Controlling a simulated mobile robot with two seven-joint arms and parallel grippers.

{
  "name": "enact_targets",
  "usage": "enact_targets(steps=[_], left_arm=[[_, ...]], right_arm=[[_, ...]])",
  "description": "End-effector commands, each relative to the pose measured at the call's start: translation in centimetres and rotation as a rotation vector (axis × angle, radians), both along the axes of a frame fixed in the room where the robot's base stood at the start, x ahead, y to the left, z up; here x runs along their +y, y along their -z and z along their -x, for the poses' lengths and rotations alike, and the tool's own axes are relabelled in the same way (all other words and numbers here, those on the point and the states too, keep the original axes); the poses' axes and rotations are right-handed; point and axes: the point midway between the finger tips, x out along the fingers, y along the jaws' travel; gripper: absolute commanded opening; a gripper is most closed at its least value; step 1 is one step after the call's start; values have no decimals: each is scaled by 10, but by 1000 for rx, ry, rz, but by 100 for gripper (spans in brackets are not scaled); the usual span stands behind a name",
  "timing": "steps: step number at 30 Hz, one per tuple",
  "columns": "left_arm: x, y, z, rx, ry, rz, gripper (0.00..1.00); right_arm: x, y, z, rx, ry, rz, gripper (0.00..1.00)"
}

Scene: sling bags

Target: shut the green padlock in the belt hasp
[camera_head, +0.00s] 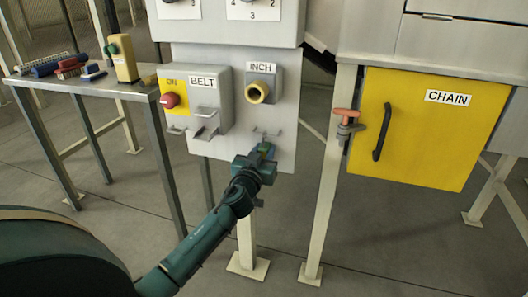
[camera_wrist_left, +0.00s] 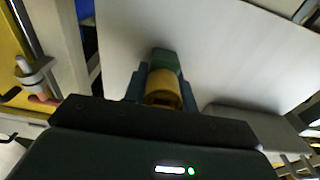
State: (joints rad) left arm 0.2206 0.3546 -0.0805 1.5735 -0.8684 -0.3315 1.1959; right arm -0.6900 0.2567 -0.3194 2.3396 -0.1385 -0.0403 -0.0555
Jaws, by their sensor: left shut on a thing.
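My left gripper (camera_head: 265,153) is shut on the green padlock (camera_wrist_left: 165,60), low in front of the grey panel. In the head view the fingers mostly hide the padlock, just below a small pronged bracket (camera_head: 264,134). I cannot tell if it touches the bracket. In the wrist view its green part shows at the tips of the left gripper (camera_wrist_left: 160,75). A yellow rounded piece (camera_wrist_left: 162,90) shows between the fingers; I cannot tell if it belongs to the padlock. The belt hasp (camera_head: 206,122) juts from the BELT box, left of the gripper. My right gripper is out of view.
The BELT box (camera_head: 225,98) has a red button (camera_head: 169,100). The yellow-ringed INCH control (camera_head: 257,92) is above my gripper. A yellow CHAIN door (camera_head: 418,145) is at right, beside a post with a red-handled fitting (camera_head: 346,115). A bench (camera_head: 90,83) holds several items at left.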

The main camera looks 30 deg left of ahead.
Motion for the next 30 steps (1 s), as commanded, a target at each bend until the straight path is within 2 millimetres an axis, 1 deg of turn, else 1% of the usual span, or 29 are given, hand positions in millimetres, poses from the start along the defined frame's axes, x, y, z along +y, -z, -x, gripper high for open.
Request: enact_targets(steps=[5,21,26,30], left_arm=[[0,-4,0,-1,0,0,0],[0,-26,0,-2,0,0,0],[0,-27,1,-1,0,1,0],[-2,-26,6,-1,1,2,0]], right_arm=[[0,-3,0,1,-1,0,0],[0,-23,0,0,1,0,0],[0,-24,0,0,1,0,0],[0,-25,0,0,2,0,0]])
